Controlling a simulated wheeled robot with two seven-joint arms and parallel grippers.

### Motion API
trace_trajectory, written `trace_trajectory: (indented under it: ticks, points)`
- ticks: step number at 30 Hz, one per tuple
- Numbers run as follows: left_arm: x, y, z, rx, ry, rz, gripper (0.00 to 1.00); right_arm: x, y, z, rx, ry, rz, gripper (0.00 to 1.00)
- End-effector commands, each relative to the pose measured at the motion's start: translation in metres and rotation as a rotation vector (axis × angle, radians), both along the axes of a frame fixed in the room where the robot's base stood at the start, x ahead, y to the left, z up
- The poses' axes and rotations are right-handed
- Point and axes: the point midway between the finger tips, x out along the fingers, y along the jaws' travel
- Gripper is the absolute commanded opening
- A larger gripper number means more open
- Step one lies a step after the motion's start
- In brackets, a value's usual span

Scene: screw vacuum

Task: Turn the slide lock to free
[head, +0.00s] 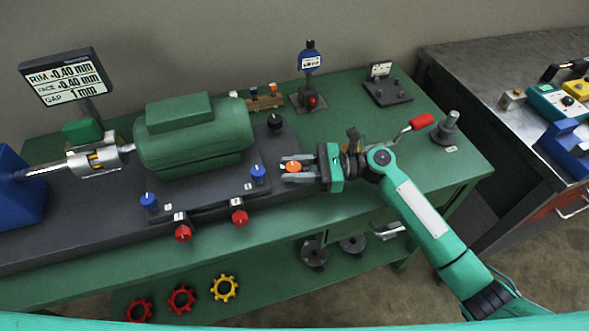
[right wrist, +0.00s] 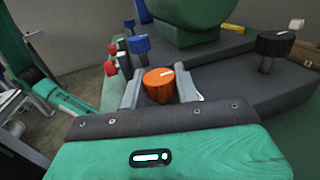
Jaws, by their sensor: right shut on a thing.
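The slide lock appears to be the orange knob (head: 292,166) with a white mark on top, at the right end of the dark base plate (head: 85,228). My right gripper (head: 294,168) comes in from the right and is shut on this knob. In the right wrist view the orange knob (right wrist: 159,85) sits between the two grey fingers (right wrist: 160,90), and its white mark points toward the upper right. Its lower part is hidden by my gripper. My left gripper is in neither view.
A green motor (head: 193,135) stands on the plate, with blue knobs (head: 258,174) and red knobs (head: 239,217) along its front. A black knob (head: 275,122) stands behind the orange one. A readout (head: 66,77) shows RIM -0.40, FACE -0.40, GAP 1 mm. A red-handled tool (head: 421,121) lies behind my right arm.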

Motion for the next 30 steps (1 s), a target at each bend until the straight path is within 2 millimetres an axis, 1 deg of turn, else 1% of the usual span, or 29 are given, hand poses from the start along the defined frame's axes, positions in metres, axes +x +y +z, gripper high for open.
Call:
trace_trajectory:
  ticks: [14, 15, 17, 18, 26, 30]
  points:
    - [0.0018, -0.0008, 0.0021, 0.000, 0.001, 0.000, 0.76, -0.0003, 0.0005, -0.0005, -0.001, 0.001, 0.018, 0.09]
    - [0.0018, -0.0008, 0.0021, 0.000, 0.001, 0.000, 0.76, -0.0003, 0.0005, -0.0005, -0.001, 0.001, 0.017, 0.34]
    - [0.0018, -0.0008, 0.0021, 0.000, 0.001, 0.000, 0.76, -0.0003, 0.0005, -0.0006, -0.001, 0.001, 0.017, 0.45]
    - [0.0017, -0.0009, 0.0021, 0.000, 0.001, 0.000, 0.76, -0.0003, 0.0005, -0.0005, -0.001, 0.001, 0.017, 0.53]
    - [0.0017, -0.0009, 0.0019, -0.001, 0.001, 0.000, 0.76, -0.0001, 0.0002, -0.0004, 0.000, 0.001, 0.016, 0.53]
    - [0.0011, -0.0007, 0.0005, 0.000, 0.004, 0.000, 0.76, 0.0008, -0.0076, -0.0014, -0.002, 0.001, 0.015, 0.53]
